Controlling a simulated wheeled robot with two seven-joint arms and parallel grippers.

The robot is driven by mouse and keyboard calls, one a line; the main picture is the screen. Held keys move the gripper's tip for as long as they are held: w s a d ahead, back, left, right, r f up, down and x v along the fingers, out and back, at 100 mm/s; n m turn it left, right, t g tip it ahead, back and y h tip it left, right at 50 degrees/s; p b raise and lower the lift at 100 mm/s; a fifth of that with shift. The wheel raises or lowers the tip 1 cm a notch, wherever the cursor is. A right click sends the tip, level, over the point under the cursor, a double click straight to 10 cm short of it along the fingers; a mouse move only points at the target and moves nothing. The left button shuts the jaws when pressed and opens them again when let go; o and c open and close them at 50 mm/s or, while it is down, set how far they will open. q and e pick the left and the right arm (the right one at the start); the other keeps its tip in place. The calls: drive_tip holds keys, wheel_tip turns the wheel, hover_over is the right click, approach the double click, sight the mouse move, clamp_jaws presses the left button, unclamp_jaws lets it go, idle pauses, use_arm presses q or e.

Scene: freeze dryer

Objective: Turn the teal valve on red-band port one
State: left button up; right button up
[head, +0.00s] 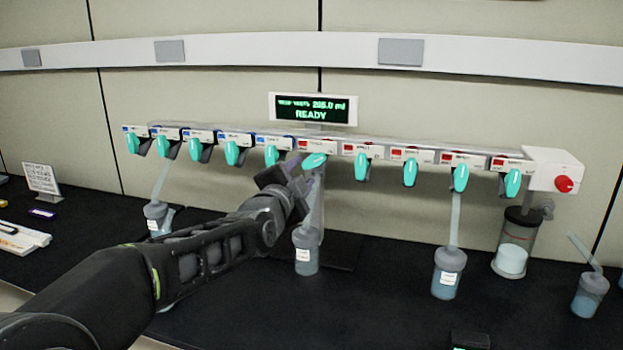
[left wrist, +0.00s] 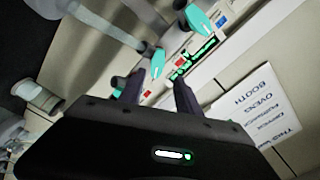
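The manifold (head: 395,152) carries a row of teal valves, blue bands on the left half and red bands on the right. The teal valve of red-band port one (head: 314,160), the leftmost red one, lies nearly sideways; the other valves hang roughly upright. My left gripper (head: 292,175) is just below and left of that valve. In the left wrist view its two fingers (left wrist: 157,92) stand apart with nothing seen held between them. A teal valve (left wrist: 157,63) shows beyond the fingertips and another (left wrist: 197,20) farther up; I cannot tell which ports these are. My right gripper is out of view.
A display (head: 313,109) reading READY stands above the manifold. Flasks hang below some ports, one (head: 306,252) close to my left gripper. A red knob (head: 564,184) is at the right end. The black bench (head: 380,315) has free room in front.

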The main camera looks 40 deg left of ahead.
sight(312, 163)
use_arm(q)
drive_tip(key=shift+f, duration=0.3)
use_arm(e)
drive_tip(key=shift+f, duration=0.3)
use_arm(q)
drive_tip(key=p+x, duration=0.2)
drive_tip(key=x, duration=0.4)
drive_tip(key=shift+w+a, duration=0.15)
drive_tip(key=shift+w, duration=0.15)
drive_tip(key=shift+w+a+p, duration=0.2)
drive_tip(key=shift+w+p, duration=0.15)
drive_tip(key=shift+w, duration=0.15)
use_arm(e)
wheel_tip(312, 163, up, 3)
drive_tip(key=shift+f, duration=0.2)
use_arm(q)
clamp_jaws()
